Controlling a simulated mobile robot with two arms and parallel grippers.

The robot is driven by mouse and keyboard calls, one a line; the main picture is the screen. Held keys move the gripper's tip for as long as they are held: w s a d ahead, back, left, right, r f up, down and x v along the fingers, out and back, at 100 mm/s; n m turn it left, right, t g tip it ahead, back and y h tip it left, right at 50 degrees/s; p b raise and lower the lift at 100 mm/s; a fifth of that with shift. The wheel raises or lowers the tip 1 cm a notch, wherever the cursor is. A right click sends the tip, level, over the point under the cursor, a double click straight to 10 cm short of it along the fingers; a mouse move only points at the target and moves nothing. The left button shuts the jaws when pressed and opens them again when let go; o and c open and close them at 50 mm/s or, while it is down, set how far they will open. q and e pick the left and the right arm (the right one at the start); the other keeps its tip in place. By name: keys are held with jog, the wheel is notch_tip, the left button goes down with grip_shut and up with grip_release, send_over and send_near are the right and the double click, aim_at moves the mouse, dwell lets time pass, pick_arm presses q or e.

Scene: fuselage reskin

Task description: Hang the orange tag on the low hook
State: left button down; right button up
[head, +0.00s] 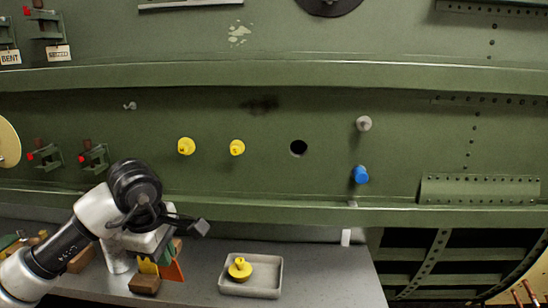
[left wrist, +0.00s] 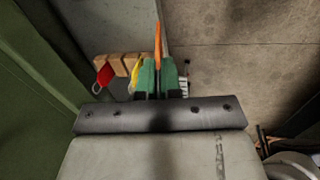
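The orange tag (head: 172,269) stands at the tag rack on the grey bench, beside a yellow tag (head: 148,266). In the left wrist view the orange tag (left wrist: 158,42) shows nearly edge-on. My left gripper (head: 174,250) points down over it. In the left wrist view two green, black-based finger pieces (left wrist: 158,78) lie close on either side of the tag, and the gripper looks shut on it. The contact itself is partly hidden. A small silver hook (head: 130,106) sticks out of the green panel, up and left of the gripper. My right gripper is out of view.
A grey tray (head: 273,289) with a yellow plug (head: 240,268) stands right of the rack. Yellow plugs (head: 186,146), a grey knob (head: 364,124) and a blue knob (head: 360,175) project from the panel. Red-handled clamps (head: 93,156) sit at left. A ledge (head: 290,209) runs above the bench.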

aim_at(166, 279)
pick_arm(q)
jog(key=f+m, duration=0.1)
jog(key=f, duration=0.1)
jog(key=s+f+m, duration=0.1)
jog(key=f+m, duration=0.1)
jog(key=f, duration=0.1)
jog(key=shift+s+d+f+h, duration=0.1)
jog(key=shift+s+h, duration=0.05)
jog(key=shift+h, duration=0.25)
jog(key=s+d+f+m+g+h, duration=0.1)
jog(key=s+f+m+g, duration=0.1)
jog(key=s+f+m, duration=0.9)
jog(key=shift+s+d+f+m, duration=0.2)
jog(key=shift+s+d+m, duration=0.1)
jog(key=shift+s+m, duration=0.85)
